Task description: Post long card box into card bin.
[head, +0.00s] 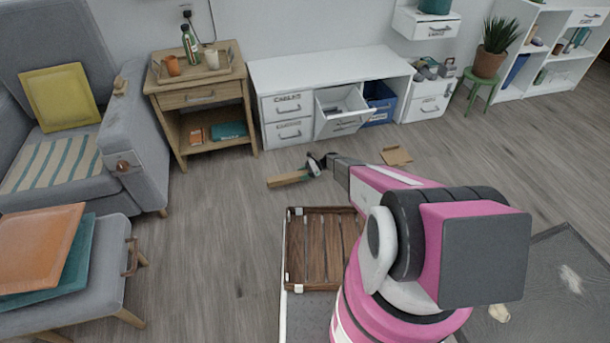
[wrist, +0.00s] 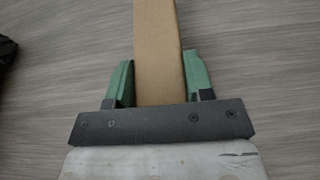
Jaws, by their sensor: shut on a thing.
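The long card box (head: 287,180) is a plain brown, narrow box above the floor in the head view, its long end pointing left. In the wrist view the box (wrist: 157,45) runs up from between the green fingers to the top edge. My gripper (head: 315,167) is shut on it, with a finger on either side (wrist: 158,82). A white tilt-out bin (head: 342,125) stands open in the white desk, with a label on its front too small to read. A blue bin (head: 379,107) stands in the bay right of it. I cannot tell which is the card bin.
A flat brown piece (head: 397,155) lies on the floor right of my gripper. White drawers (head: 287,117) are left of the open bin. A wooden side table (head: 200,100) and grey armchair (head: 110,140) stand at left. Floor before the desk is mostly clear.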

